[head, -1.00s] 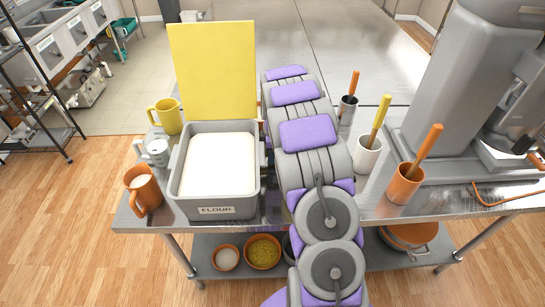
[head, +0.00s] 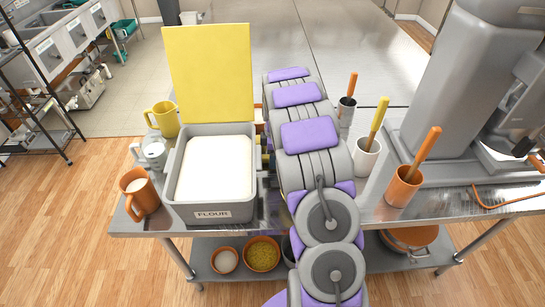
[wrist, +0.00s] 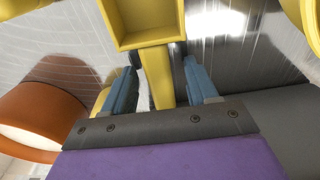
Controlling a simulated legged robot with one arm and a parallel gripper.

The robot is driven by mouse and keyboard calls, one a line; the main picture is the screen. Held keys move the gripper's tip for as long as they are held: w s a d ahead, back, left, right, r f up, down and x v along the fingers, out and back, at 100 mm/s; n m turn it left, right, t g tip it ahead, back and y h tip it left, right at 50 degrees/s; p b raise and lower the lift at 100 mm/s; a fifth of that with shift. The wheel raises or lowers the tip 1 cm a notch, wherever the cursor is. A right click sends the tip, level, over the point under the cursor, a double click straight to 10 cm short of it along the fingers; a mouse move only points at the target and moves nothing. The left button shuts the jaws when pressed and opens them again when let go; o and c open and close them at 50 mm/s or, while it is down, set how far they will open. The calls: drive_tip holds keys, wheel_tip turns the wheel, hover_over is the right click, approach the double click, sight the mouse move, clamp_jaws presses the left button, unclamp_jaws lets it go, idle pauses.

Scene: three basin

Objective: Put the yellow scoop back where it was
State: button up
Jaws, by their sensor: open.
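In the wrist view, the yellow scoop (wrist: 152,22) shows as a square, hollow head at the top. Its straight handle runs down between the two blue fingers of my gripper (wrist: 161,64). The fingers are open, with a gap on each side of the handle. In the head view my arm hides the gripper and most of what is beside the bin. Small yellow parts (head: 265,160) show between the bin and my arm; I cannot tell whether they belong to the scoop. The grey flour bin (head: 211,214) holds white flour, and its yellow lid (head: 208,72) stands up.
Left of the bin stand a yellow mug (head: 163,118), a white mug (head: 154,154) and an orange mug (head: 142,198). Right of my arm are utensil cups, including a white one (head: 367,158) and an orange one (head: 402,187). A large grey mixer (head: 445,100) stands at right.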

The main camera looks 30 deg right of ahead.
wheel_tip(320, 180, up, 11)
drive_tip(key=p, duration=0.3)
drive_tip(key=s+a+r+m, duration=0.1)
drive_tip(key=s+a+r, duration=0.1)
drive_tip(key=a, duration=0.1)
drive_tip(key=s+a+r+m, duration=0.1)
drive_tip(key=s+a+r, duration=0.2)
drive_tip(key=s+a+r+m, duration=0.1)
drive_tip(key=s+a+r, duration=0.1)
drive_tip(key=s+a, duration=0.1)
drive_tip(key=shift+a+r+b, duration=0.15)
drive_tip(key=shift+a+b, duration=0.15)
drive_tip(key=shift+a, duration=0.25)
drive_tip(key=s+a+r+m+g, duration=0.1)
drive_tip(key=s+a+m, duration=0.3)
drive_tip(key=s, duration=1.1)
drive_tip(key=s+a+r+m+g, duration=0.1)
drive_tip(key=s+a+m, duration=0.3)
drive_tip(key=s+a, duration=0.7)
drive_tip(key=s, duration=0.4)
drive_tip(key=shift+s+a+r+m+h, duration=0.2)
drive_tip(key=shift+s+m+h, duration=0.1)
drive_tip(key=shift+m, duration=0.1)
drive_tip(key=shift+w, duration=0.1)
